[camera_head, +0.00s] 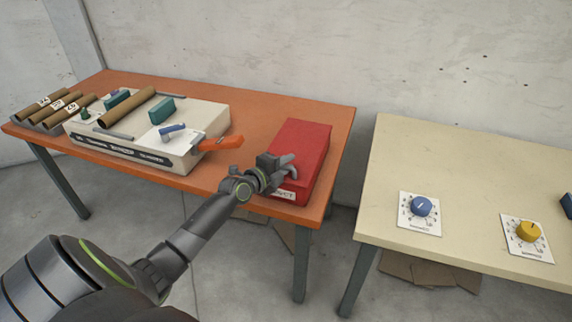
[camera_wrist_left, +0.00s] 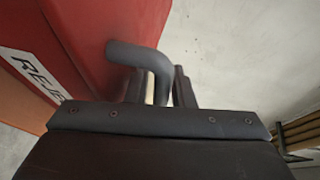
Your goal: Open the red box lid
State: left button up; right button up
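The red box (camera_head: 305,142) lies near the right end of the orange table, its lid down. A white label with dark lettering, partly hidden, is on its front and also shows in the left wrist view (camera_wrist_left: 32,72). A grey bent handle (camera_wrist_left: 150,55) sticks out from the red box in the left wrist view. My left gripper (camera_head: 288,166) is at the front of the box. Its fingers (camera_wrist_left: 160,85) are on either side of the handle's bent end, with a narrow gap visible on one side. My right gripper is not in view.
On the orange table (camera_head: 258,110), a cream machine (camera_head: 208,115) with an orange lever (camera_head: 220,143) stands left of the box. Brown tubes (camera_head: 55,108) lie at the far left. A cream table (camera_head: 470,170) with a blue dial (camera_head: 421,206) and a yellow dial (camera_head: 529,231) stands at right, across a gap.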

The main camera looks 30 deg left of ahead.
pick_arm(q)
grip_shut()
